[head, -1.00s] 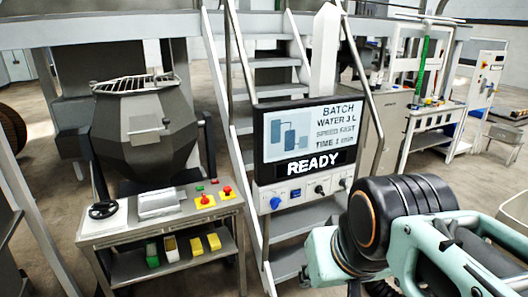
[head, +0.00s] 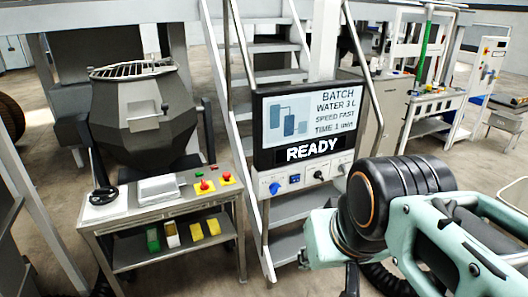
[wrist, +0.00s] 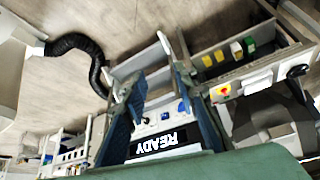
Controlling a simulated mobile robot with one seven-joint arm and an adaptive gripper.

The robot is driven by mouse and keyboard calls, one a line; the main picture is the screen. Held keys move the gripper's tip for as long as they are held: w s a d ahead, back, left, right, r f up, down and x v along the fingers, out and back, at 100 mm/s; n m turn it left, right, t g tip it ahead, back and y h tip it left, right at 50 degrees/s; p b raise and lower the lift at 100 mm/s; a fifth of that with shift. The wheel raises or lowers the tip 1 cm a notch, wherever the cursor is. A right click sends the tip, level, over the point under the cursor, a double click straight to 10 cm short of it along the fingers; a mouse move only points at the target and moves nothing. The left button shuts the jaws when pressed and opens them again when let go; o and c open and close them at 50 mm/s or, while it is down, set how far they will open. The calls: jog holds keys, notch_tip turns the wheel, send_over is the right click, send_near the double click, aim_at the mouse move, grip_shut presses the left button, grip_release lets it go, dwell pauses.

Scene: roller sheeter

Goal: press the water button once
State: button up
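The control panel (head: 299,186) sits under a screen (head: 312,118) that reads BATCH, WATER 3 L, SPEED FAST, TIME 1 min and READY. On the panel are a blue round control (head: 275,188), a small blue display or button (head: 295,179) and black knobs (head: 318,175). Their labels are too small to read, so I cannot tell which is the water button. In the wrist view, the panel shows upside down between my fingers, with the blue control (wrist: 181,107) near the right finger. My gripper (wrist: 159,76) is open and empty. Its fingers are not clearly seen in the head view.
A steel cart (head: 150,210) with red buttons (head: 204,185), a handwheel and several coloured blocks stands left, before a grey mixer (head: 145,115). Metal stairs (head: 268,60) with rails rise behind the screen. A black hose (wrist: 80,45) shows in the wrist view.

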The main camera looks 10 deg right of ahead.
grip_shut()
dwell(1.4)
